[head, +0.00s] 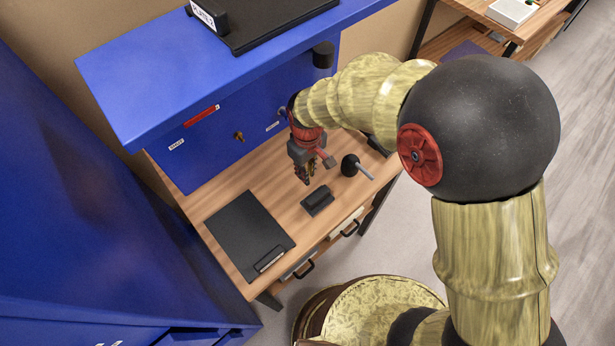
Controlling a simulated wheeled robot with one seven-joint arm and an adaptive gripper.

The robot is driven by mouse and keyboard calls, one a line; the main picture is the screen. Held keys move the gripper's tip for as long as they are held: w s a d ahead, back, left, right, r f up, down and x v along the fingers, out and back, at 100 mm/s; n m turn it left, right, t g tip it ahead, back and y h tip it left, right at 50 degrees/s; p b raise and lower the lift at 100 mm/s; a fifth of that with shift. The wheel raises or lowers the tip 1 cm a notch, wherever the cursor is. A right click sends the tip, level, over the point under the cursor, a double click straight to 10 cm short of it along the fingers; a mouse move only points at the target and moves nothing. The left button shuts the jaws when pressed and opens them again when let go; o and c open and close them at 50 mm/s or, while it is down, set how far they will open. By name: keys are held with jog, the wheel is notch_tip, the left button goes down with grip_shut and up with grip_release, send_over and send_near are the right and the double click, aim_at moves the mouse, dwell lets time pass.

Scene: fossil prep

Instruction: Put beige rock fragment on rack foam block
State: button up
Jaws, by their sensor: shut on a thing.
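My gripper (306,178) hangs pointing down over the wooden bench, left of a black ball-shaped thing with a grey rod. It is shut on a small tan thing, mostly hidden by the fingers, that fits the beige rock fragment. No other beige fragment shows in the head view. I cannot tell for sure which thing is the rack foam block. A flat black slab (275,22) lies on top of the blue rack (150,85), beside a white label reading PLATE 2.
On the wooden bench (222,190) are a black clipboard-like board (248,236), a small black block (318,201) and the black ball with a rod (350,165). A blue cabinet (80,190) fills the left. A second wooden bench (540,28) stands at upper right.

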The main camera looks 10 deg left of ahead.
jog(key=shift+w+f+b, duration=0.15)
jog(key=shift+f+b, duration=0.35)
jog(key=shift+f, duration=1.2)
jog(key=shift+f, duration=0.1)
jog(key=o, duration=0.7)
jog(key=shift+c, duration=0.2)
jog(key=shift+o, duration=0.3)
